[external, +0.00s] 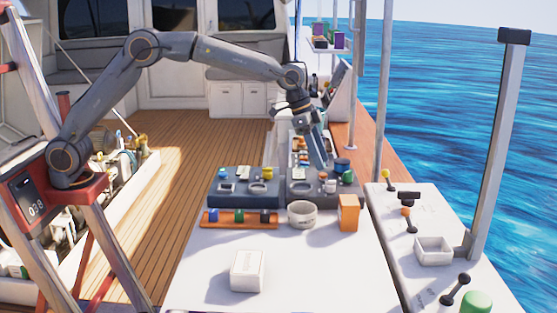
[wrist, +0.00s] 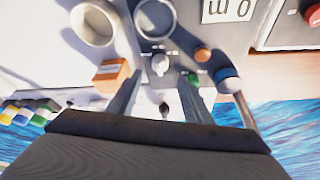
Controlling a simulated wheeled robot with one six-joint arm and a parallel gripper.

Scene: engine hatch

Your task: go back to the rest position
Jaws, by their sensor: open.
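My gripper (external: 323,165) hangs at the end of my outstretched arm, pointing down over the right grey panel (external: 300,190) at the back of the white table. In the wrist view my gripper (wrist: 158,98) shows two fingers spread apart with nothing between them. A white knob (wrist: 160,64) on the panel shows beyond the fingertips, and a green button (wrist: 192,79) is close to the right finger. I cannot tell the exact height of the fingertips above the panel.
The white table (external: 205,280) carries a white box (external: 248,270), a round white cup (external: 301,214), an orange block (external: 348,212) and an orange rack (external: 239,224) of coloured pieces. A side counter (external: 440,278) with levers lies right. Open deck (external: 175,190) lies left.

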